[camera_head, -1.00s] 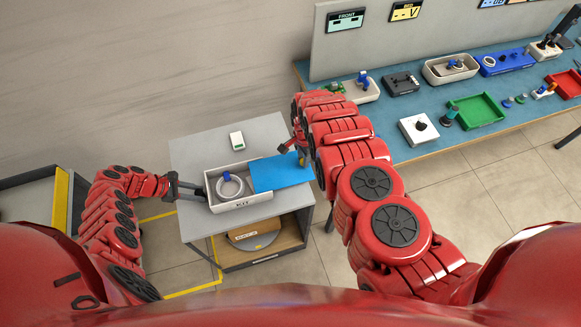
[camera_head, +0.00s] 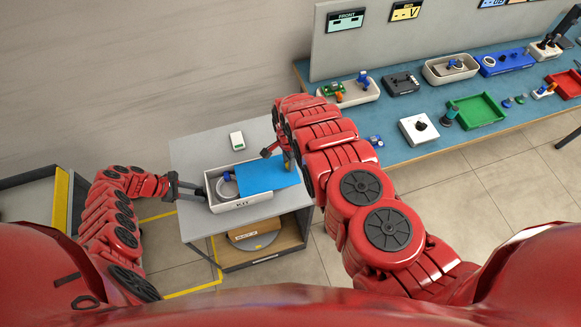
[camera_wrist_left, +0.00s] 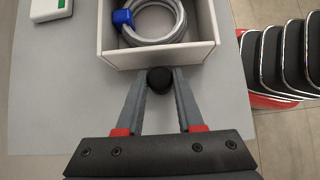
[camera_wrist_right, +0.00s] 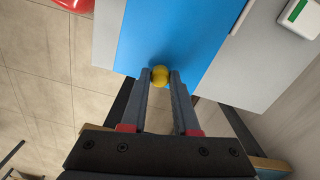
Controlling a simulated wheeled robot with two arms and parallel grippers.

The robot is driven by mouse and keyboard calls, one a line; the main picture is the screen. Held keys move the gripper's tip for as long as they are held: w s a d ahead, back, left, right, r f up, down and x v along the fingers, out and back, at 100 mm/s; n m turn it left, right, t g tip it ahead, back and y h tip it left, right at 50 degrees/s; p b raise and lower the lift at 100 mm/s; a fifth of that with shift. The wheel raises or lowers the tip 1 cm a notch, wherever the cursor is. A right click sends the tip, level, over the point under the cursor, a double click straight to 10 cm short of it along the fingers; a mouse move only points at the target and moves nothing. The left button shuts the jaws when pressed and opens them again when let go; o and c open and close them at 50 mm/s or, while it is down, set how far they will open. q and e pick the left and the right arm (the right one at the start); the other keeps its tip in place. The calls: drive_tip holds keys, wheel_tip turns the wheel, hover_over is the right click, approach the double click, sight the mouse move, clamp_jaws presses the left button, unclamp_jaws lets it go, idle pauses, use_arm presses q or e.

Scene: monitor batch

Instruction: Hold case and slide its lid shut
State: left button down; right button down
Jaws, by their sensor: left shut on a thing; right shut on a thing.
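The white case (camera_head: 238,206), marked KIT, stands on the small grey table and holds a coiled pale cable with a blue part (camera_wrist_left: 122,18). The blue lid (camera_head: 270,177) covers the right part of the case and sticks out past its right end; the left part is open. My left gripper (camera_head: 203,190) is shut on a black knob (camera_wrist_left: 160,79) on the case's left end wall. The lid's far edge looks slightly skewed to the case.
A white box with a green label (camera_head: 237,140) lies behind the case on the grey table (camera_head: 190,150). The blue workbench (camera_head: 400,150) with trays and parts stands at the right. A shelf under the grey table holds a brown box (camera_head: 243,240).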

sight(262, 175)
drive_tip(key=shift+s+a, duration=0.45)
drive_tip(key=shift+a, duration=0.95)
drive_tip(key=shift+s+a, duration=0.4)
drive_tip(key=shift+a, duration=1.05)
drive_tip(key=shift+s+a, duration=0.45)
drive_tip(key=shift+a, duration=0.95)
drive_tip(key=shift+s+a, duration=0.1)
drive_tip(key=shift+a, duration=0.3)
drive_tip(key=c, duration=0.6)
unclamp_jaws()
drive_tip(key=shift+r, duration=0.6)
wheel_tip(262, 175, up, 11)
drive_tip(key=shift+f, duration=0.1)
